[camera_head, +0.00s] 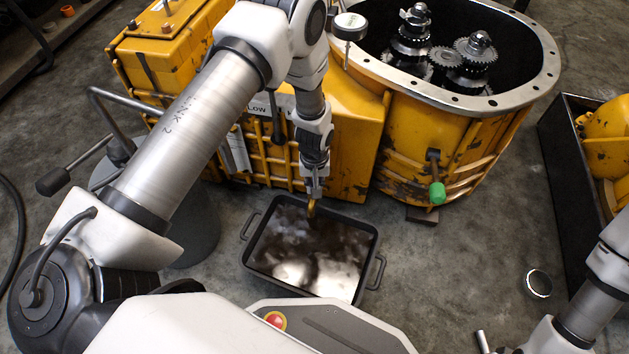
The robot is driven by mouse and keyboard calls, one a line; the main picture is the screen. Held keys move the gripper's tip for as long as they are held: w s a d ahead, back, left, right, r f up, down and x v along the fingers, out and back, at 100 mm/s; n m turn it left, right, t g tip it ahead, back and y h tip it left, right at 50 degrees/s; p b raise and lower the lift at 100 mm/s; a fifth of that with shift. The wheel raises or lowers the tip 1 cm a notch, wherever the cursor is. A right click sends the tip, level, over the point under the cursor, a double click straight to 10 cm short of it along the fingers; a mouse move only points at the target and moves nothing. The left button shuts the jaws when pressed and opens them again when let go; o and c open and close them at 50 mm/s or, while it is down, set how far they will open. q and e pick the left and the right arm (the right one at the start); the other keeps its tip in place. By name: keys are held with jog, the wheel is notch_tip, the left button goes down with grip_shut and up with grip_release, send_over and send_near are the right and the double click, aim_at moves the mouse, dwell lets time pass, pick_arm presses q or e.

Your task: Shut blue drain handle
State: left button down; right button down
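My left gripper (314,188) points down in front of the yellow transmission housing (350,130), above the near pan. A small brass-coloured piece (311,208) shows just below its fingertips; I cannot tell whether the fingers grip it or only hide part of it. No blue handle is visible; it may be hidden behind my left gripper. A green handle (437,192) hangs down on the front of the round yellow housing at the right.
A dark drain pan (255,263) with shiny liquid stands on the floor below my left gripper. Gears (476,50) stand in the open housing. A black lever (276,125) sits by a "LOW" label. A dark crate (562,140) with yellow parts is at right. Floor between is mostly clear.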

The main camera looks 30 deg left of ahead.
pick_arm(q)
jog(key=shift+r+n+p, duration=0.15)
jog(key=shift+n+p, duration=0.15)
jog(key=shift+n, duration=0.6)
jog(key=shift+f+n, duration=0.2)
jog(key=shift+n, duration=0.2)
jog(key=n+p, duration=0.2)
jog(key=n, duration=0.1)
jog(key=shift+r+n, duration=0.3)
jog(key=shift+f+n, duration=0.15)
jog(key=shift+n, duration=0.45)
jog(key=shift+f, duration=0.15)
jog(key=n+p, duration=0.1)
jog(key=n, duration=0.1)
jog(key=shift+r+n+p, duration=0.25)
jog(key=shift+n+p, duration=0.1)
jog(key=shift+n, duration=0.05)
jog(key=shift+n+p, duration=0.3)
jog(key=shift+n, duration=0.5)
jog(key=shift+f+n, duration=0.25)
jog(key=shift+n, duration=0.35)
jog(key=shift+r+n+p, duration=0.15)
jog(key=shift+n+p, duration=0.25)
jog(key=shift+n, duration=0.6)
jog(key=shift+c, duration=0.6)
grip_release()
pick_arm(e)
notch_tip(320, 180, up, 7)
jog(key=shift+f, duration=0.2)
